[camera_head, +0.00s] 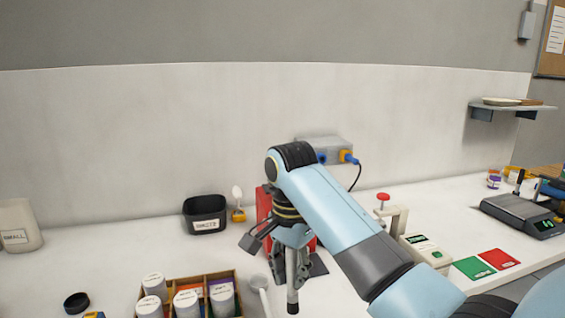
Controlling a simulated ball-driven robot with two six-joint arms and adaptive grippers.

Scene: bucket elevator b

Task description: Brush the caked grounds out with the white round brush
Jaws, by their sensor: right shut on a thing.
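My right gripper (292,298) points down over the bench in the lower middle. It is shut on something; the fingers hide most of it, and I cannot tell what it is. Another white round-headed thing (237,194) stands upright in a yellow holder (239,215) at the back. I cannot make out any caked grounds. My left gripper is not in view.
A divided box (235,272) of white-lidded jars stands left of the gripper. A black labelled bin (205,215) is behind it. A red object (263,203) stands close behind my wrist. Green (474,267) and red (499,258) cards and a scale (522,214) lie right.

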